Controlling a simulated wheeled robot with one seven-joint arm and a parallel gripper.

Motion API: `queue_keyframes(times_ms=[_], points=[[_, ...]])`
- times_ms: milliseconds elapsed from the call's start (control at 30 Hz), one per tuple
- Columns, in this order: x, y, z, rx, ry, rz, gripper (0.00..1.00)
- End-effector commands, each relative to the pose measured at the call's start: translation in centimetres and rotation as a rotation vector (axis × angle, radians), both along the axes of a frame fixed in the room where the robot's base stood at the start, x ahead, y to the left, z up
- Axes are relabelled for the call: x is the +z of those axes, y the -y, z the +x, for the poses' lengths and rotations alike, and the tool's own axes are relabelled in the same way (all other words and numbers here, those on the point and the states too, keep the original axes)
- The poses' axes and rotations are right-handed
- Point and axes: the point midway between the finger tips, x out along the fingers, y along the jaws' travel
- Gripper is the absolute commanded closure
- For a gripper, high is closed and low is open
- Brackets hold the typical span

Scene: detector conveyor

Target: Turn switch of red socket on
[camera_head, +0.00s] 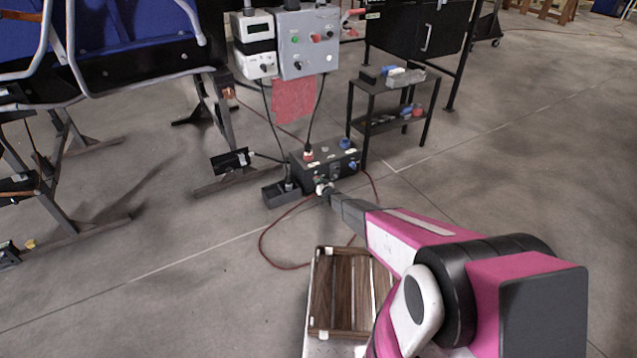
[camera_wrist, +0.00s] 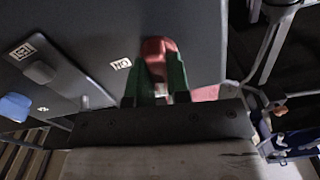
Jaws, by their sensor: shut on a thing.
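My gripper (camera_head: 323,188) is at the box's near left face. In the wrist view, my gripper (camera_wrist: 157,88) has its green fingers on both sides of a rounded red part (camera_wrist: 158,50) on the dark box face. The fingers are shut on this part, which looks like the red socket's switch. Its lower end is hidden between them. White labels lie on the face, one of them left of the red part.
A black shelf cart (camera_head: 392,85) stands behind the box. A grey control panel (camera_head: 308,42) is above. Red cable loops on the floor beside a slatted wooden crate (camera_head: 316,290).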

Motion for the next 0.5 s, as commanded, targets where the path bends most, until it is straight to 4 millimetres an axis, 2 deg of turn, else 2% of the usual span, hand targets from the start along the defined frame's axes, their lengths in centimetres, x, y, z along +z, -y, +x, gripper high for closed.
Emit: queue_keyframes(times_ms=[500], points=[[-0.07, 0.15, 0.19, 0.001, -0.265, 0.395, 1.00]])
